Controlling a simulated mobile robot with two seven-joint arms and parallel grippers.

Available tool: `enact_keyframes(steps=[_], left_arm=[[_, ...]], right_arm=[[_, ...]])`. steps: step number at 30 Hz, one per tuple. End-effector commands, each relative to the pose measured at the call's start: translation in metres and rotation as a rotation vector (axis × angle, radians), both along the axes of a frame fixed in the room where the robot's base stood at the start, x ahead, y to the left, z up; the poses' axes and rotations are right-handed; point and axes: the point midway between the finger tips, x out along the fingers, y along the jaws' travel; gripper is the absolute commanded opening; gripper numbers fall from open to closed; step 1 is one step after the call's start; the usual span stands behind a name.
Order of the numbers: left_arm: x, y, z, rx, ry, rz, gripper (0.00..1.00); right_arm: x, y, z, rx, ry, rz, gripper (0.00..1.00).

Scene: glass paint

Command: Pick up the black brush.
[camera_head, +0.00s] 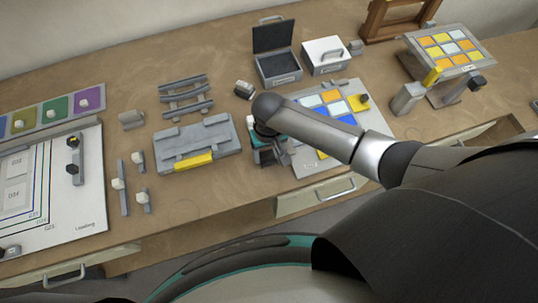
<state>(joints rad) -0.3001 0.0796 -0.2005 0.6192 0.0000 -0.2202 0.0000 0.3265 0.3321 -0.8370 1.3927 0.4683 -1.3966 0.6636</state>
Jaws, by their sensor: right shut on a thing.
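My right gripper (265,146) is over the table, between the grey tray with a yellow strip and the board of coloured squares. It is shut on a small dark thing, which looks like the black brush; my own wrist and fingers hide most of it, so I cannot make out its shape. A small pale piece shows right beside the gripper at its upper left. My left gripper is not in view.
The grey tray (222,139) stands close at the left. The colour board (303,160) lies under my right forearm. A small dark block (244,90), an open black-lidded box (281,67) and a white-lidded box (325,54) stand behind. Bare table (225,185) shows in front.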

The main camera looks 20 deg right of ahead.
Motion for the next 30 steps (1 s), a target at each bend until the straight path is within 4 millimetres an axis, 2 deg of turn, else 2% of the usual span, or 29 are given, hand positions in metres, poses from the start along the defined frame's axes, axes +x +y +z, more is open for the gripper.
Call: enact_keyframes(steps=[2, 13, 23, 26, 30], left_arm=[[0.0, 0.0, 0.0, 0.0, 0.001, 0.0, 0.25], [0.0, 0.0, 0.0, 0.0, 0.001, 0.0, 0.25], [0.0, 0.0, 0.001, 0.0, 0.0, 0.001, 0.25], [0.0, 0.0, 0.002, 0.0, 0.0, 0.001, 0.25], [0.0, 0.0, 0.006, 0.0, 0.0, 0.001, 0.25]], right_arm=[[0.0, 0.0, 0.0, -0.001, 0.0, 0.0, 0.57], [0.0, 0.0, 0.0, -0.001, 0.0, 0.0, 0.16], [0.0, 0.0, 0.003, 0.0, -0.001, 0.0, 0.15], [0.0, 0.0, 0.009, 0.0, -0.001, -0.001, 0.15], [0.001, 0.0, 0.027, 0.001, -0.003, 0.0, 0.15]])
